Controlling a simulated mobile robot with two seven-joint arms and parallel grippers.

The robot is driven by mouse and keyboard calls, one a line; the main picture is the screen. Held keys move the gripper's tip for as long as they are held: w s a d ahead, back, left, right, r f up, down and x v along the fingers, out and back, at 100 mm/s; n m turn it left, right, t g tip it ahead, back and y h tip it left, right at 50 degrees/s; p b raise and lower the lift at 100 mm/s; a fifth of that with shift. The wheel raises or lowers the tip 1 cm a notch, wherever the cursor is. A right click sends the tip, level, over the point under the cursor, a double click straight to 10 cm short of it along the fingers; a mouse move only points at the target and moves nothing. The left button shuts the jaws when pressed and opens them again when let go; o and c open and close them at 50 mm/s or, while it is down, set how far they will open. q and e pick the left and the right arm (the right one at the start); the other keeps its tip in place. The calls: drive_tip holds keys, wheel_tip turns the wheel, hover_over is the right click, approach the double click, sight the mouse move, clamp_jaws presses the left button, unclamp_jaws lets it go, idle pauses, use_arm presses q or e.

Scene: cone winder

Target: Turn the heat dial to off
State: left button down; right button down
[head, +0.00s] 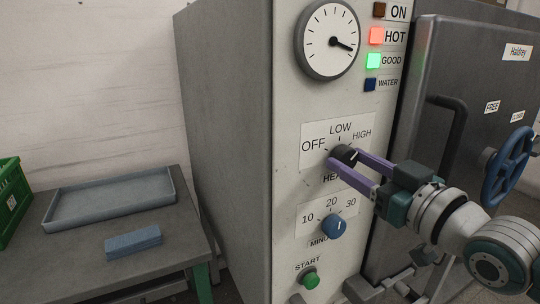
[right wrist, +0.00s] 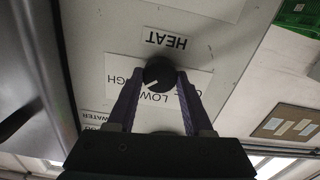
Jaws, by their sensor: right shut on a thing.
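The heat dial (head: 343,154) is a black round knob on the pale machine front, under a label reading OFF, LOW and HIGH. The fingers hide part of the HEAT label. My left gripper is not in view.
A blue minute dial (head: 334,226) and green start button (head: 310,280) sit below. A round gauge (head: 328,40) and lamps are above; HOT (head: 376,36) and GOOD (head: 373,61) are lit. A blue handwheel (head: 508,166) is right. A table with a grey tray (head: 110,199) stands left.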

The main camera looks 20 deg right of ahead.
drive_tip(key=n, duration=0.5)
drive_tip(key=shift+p, duration=0.35)
drive_tip(key=n, duration=0.6)
drive_tip(key=n+b, duration=0.1)
drive_tip(key=n, duration=0.4)
drive_tip(key=shift+f, duration=0.1)
drive_tip(key=n+b, duration=0.2)
drive_tip(key=n, duration=0.3)
drive_tip(key=shift+n, duration=0.4)
drive_tip(key=shift+c, duration=1.5)
unclamp_jaws()
